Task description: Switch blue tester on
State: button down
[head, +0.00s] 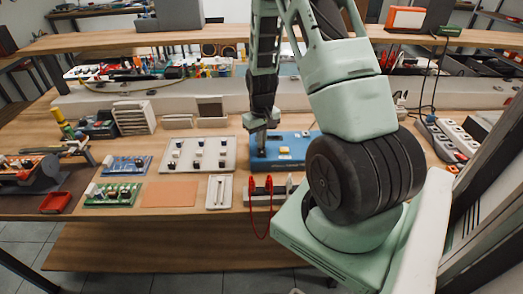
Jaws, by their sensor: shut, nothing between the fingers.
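The blue tester (292,148) is a flat blue box lying on the wooden workbench near the middle of the view. My arm hangs over the bench and hides the tester's right part. My gripper (262,150) points down at the tester's left end and is shut, with nothing held. Its tips are at or just above the tester's top; I cannot tell whether they touch it. The switch and its position cannot be made out.
A pale tray with small dark parts (197,155) lies left of the tester. Circuit boards (113,193) and an orange mat (169,194) lie further left. Red leads (258,208) hang over the front edge. Power strips (450,140) lie at right. A shelf (170,38) runs behind.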

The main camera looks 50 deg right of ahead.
jog(key=shift+r+p, duration=2.35)
jog(key=shift+r, duration=0.95)
jog(key=shift+w+a, duration=0.2)
jog(key=shift+a, duration=0.05)
jog(key=w+a+r+n+y+b, duration=0.1)
jog(key=a+r+n, duration=0.3)
jog(key=a, duration=0.8)
jog(key=a+r+n, duration=0.1)
jog(key=a+r, duration=0.4)
jog(key=a, duration=0.6)
jog(key=s+a+r+n, duration=0.3)
jog(key=s+a, duration=0.5)
jog(key=s, duration=0.1)
jog(key=s+a+r+n+b, duration=0.1)
jog(key=s+a+r+n, duration=0.2)
jog(key=s+a, duration=0.6)
jog(key=shift+s+r+n+b, duration=0.25)
jog(key=shift+r+n+b, duration=0.05)
jog(key=shift+n, duration=0.1)
